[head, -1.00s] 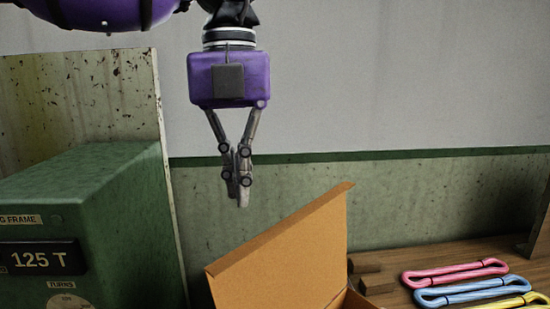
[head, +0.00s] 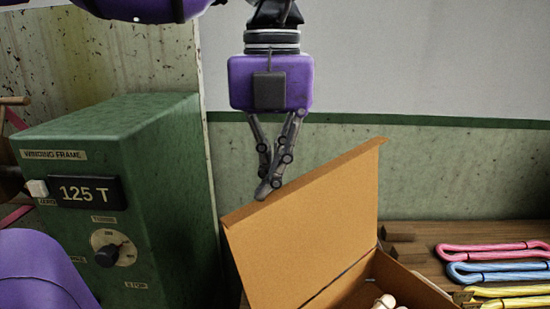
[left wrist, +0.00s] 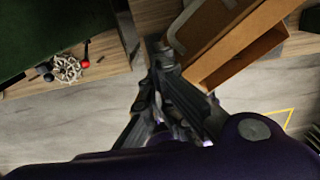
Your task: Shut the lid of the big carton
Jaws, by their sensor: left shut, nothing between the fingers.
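The big carton (head: 408,292) is brown cardboard and stands open on the bench, with pale rounded things inside. Its lid (head: 305,235) stands raised, tilted up on the carton's left side. My left gripper (head: 264,192) is shut and empty, fingers pointing down, at the lid's upper edge; I cannot tell whether it touches. In the left wrist view, the gripper (left wrist: 160,52) shows beside the brown cardboard (left wrist: 235,55). My right gripper is not in view.
A green winding frame box (head: 150,190) with a dial stands left of the carton. Pink (head: 490,249), blue (head: 495,268) and yellow (head: 515,290) skeins lie on the wooden bench at right. A wall is behind.

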